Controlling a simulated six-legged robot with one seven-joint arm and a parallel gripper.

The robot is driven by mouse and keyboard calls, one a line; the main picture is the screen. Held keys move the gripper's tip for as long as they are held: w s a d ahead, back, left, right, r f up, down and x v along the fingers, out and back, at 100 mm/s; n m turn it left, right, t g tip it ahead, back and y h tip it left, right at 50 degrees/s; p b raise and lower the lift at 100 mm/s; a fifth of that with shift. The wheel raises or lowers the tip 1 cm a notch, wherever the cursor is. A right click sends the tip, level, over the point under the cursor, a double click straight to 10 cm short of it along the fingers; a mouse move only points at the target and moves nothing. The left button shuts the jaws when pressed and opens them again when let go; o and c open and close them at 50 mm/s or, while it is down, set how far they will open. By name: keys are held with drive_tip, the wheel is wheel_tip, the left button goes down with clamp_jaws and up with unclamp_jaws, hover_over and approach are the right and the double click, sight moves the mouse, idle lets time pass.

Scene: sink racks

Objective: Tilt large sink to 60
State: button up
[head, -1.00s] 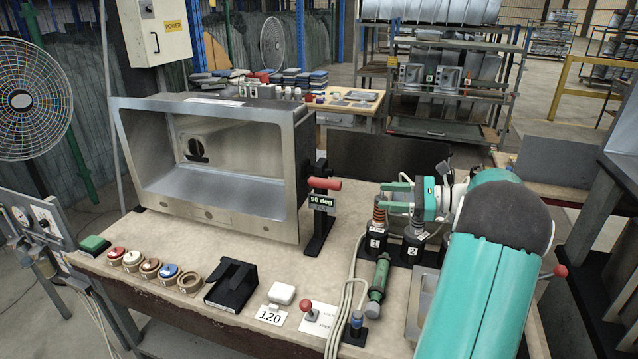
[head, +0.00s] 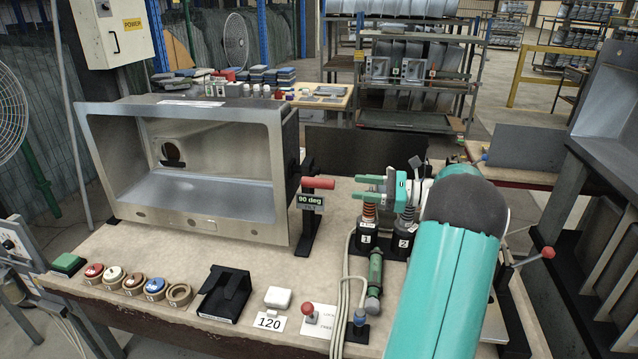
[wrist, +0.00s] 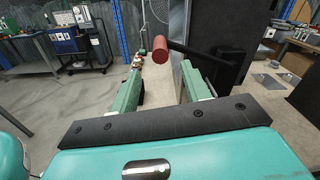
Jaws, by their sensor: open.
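The large sink (head: 210,222) is a steel basin standing on its side on the bench, its opening facing front. A stand at its right side carries a red handle (head: 318,183) and a display (head: 311,203) reading 90 deg. My gripper (head: 366,190) is to the right of the handle, its green fingers pointing left and apart from it. In the wrist view the red handle (wrist: 160,48) shows end-on ahead, between the lines of the open, empty fingers (wrist: 160,85) and beyond their tips.
Tools in holders labelled 1 (head: 367,225) and 2 (head: 403,228) stand just below my gripper. A black stand (head: 224,293), a 120 card (head: 270,320), a small red-knobbed lever (head: 308,310) and several coloured round pieces line the bench front. A rack (head: 600,150) stands at right.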

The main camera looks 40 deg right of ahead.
sight(305, 181)
drive_tip(key=x, duration=1.1)
drive_tip(key=shift+a, duration=0.1)
clamp_jaws()
